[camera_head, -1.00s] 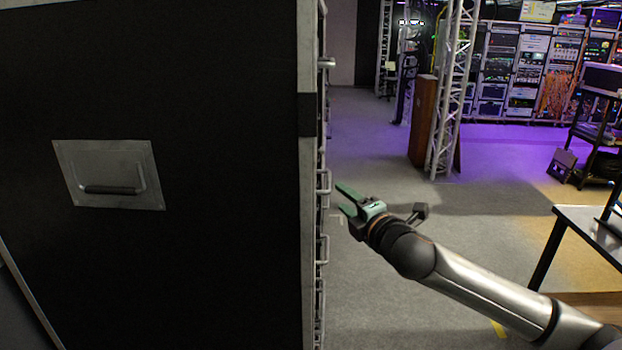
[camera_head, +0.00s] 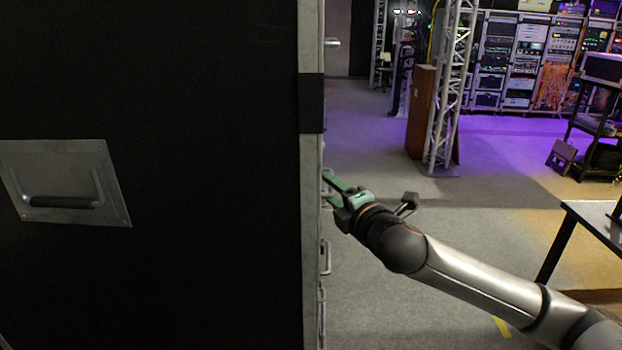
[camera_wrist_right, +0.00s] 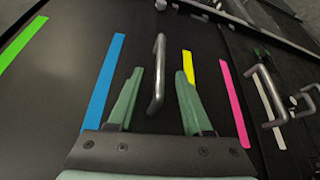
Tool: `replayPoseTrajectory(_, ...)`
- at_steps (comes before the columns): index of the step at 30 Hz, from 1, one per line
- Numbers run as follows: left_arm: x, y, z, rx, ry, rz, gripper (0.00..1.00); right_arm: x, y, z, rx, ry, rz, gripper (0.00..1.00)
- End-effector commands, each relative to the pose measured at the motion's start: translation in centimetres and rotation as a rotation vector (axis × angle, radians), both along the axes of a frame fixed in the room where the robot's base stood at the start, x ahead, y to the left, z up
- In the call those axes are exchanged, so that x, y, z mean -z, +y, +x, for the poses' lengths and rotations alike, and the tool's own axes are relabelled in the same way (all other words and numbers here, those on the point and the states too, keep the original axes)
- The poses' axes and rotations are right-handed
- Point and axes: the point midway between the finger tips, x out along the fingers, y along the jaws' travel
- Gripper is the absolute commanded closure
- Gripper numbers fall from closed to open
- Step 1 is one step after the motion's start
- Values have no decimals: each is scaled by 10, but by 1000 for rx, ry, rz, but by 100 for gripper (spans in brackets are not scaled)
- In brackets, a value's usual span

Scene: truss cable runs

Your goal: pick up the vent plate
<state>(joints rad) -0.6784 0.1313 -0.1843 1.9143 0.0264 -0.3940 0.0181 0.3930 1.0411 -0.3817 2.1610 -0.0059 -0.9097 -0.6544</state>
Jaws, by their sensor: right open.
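I cannot make out a plate that is surely the vent plate. In the right wrist view a dark panel face carries a grey bar handle (camera_wrist_right: 158,80) and coloured strips. My right gripper (camera_wrist_right: 159,73) is open, with its green fingers on either side of that handle; I cannot tell whether they touch it. In the head view my right gripper (camera_head: 329,188) is at the right edge of a tall black case (camera_head: 215,110). The case hides the front that the gripper faces. My left gripper is not in view.
The case side has a recessed metal handle plate (camera_head: 75,160). More bar handles (camera_wrist_right: 268,95) are on the front at right in the wrist view. A table (camera_head: 598,220) stands at the right. A truss post (camera_head: 450,90) stands beyond the open floor.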

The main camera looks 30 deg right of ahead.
Motion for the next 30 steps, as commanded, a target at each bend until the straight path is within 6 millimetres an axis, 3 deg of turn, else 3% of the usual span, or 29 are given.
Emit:
replayPoseTrajectory(11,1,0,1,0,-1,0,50,0,1,-1,1,0,0,51)
replayPoseTrajectory(24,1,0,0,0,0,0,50,0,1,-1,1,1,0,100)
replayPoseTrajectory(30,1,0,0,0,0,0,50,0,1,-1,1,1,0,100)
